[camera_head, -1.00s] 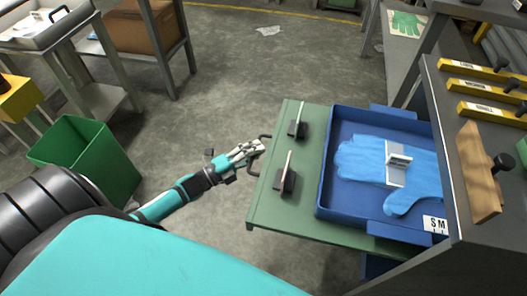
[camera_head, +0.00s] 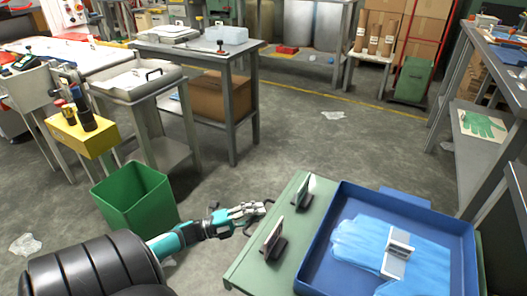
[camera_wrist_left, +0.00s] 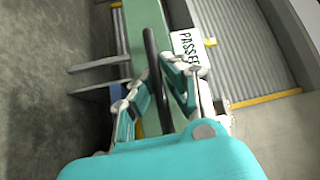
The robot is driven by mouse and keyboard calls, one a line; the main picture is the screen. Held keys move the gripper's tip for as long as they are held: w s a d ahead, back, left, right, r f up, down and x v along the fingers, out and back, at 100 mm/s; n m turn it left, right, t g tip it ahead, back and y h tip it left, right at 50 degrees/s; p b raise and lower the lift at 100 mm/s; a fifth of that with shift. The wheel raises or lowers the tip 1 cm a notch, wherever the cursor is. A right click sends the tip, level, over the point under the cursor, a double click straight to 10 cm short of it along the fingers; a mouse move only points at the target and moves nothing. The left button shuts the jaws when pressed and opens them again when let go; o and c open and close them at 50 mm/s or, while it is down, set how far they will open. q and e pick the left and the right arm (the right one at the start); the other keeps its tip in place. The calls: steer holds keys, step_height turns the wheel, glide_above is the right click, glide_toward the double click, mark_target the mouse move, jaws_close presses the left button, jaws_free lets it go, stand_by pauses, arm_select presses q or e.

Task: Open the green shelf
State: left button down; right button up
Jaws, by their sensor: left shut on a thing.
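The green shelf (camera_head: 245,262) is a flat pull-out surface at the lower right of the head view, standing out over the floor. Its dark handle is on the left edge; the handle shows as a black bar in the left wrist view (camera_wrist_left: 151,50). My left gripper (camera_head: 262,210) is shut on this handle, and its fingers lie on both sides of the bar in the wrist view (camera_wrist_left: 158,84). A blue tray (camera_head: 322,222) holding blue gloves (camera_head: 365,250) sits on the shelf. My right gripper is out of view.
Two upright black-based holders (camera_head: 273,242) stand on the shelf near its left edge. A green bin (camera_head: 130,200) stands on the floor to the left, close to my left arm. Grey tables (camera_head: 190,48) are farther back. Open floor lies beyond the shelf.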

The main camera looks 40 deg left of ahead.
arm_select(q)
steer(key=shift+s+f, duration=0.2)
steer(key=shift+f, duration=0.2)
steer(key=c, duration=1.5)
jaws_free()
steer(key=shift+o, duration=0.6)
steer(key=shift+w+r, duration=0.1)
steer(key=shift+r, duration=0.15)
steer(key=shift+a, duration=0.1)
steer(key=v, duration=1.2)
